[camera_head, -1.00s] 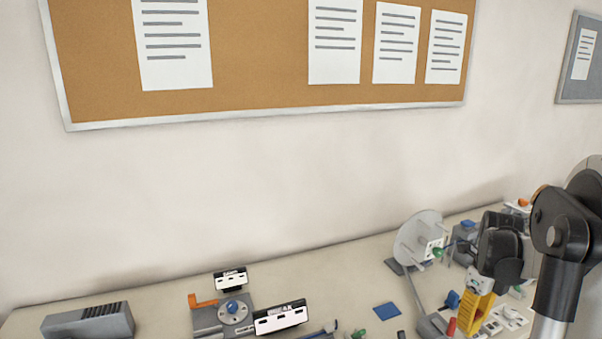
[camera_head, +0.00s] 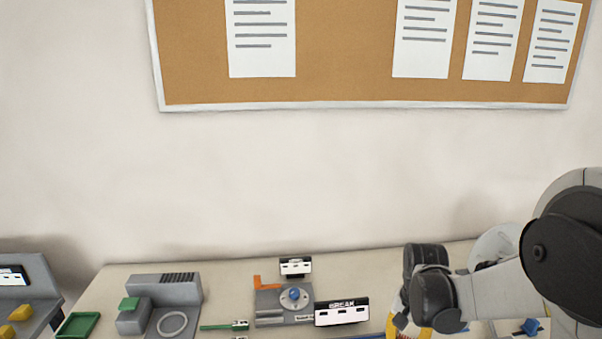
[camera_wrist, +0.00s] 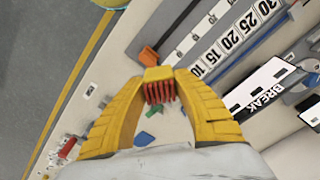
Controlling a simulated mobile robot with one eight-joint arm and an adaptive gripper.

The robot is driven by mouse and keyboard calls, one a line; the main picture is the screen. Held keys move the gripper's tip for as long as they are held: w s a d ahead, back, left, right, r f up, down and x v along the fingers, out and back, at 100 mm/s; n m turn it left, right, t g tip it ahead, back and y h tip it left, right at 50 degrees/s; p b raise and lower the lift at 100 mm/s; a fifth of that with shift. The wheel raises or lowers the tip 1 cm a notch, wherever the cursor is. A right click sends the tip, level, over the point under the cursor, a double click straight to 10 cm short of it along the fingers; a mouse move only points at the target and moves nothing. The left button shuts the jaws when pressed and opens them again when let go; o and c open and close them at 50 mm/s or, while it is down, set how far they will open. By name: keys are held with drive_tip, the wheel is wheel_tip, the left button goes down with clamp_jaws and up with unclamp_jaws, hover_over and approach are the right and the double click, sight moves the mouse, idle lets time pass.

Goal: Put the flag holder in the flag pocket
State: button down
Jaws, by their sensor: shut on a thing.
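My gripper (camera_wrist: 158,76) has yellow fingers that close together at the tips in the wrist view. A small orange piece (camera_wrist: 149,56) shows right at the fingertips and appears held; I cannot tell for sure that it is the flag holder. Red ribs (camera_wrist: 160,92) show between the fingers, just behind the tips. In the head view, my gripper's yellow fingers (camera_head: 418,332) are at the bottom edge, right of the BREAK sign (camera_head: 342,312), with the tips cut off. I cannot identify the flag pocket.
A grey fixture (camera_head: 268,305) with a dial and orange lever stands behind the BREAK sign. A numbered scale (camera_wrist: 222,38) runs beside the fingers. A grey device (camera_head: 177,290), a green tray (camera_head: 78,325) and another grey unit (camera_head: 35,280) stand left. My arm covers the right side.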

drive_tip(key=a+f+n, duration=0.1)
drive_tip(key=a+n, duration=0.5)
drive_tip(key=a, duration=0.1)
drive_tip(key=shift+n, duration=0.3)
drive_tip(key=f+b, duration=0.4)
drive_tip(key=s+f+b, duration=0.1)
drive_tip(key=f+b, duration=0.1)
drive_tip(key=shift+d+f, duration=0.1)
drive_tip(key=shift+f, duration=0.05)
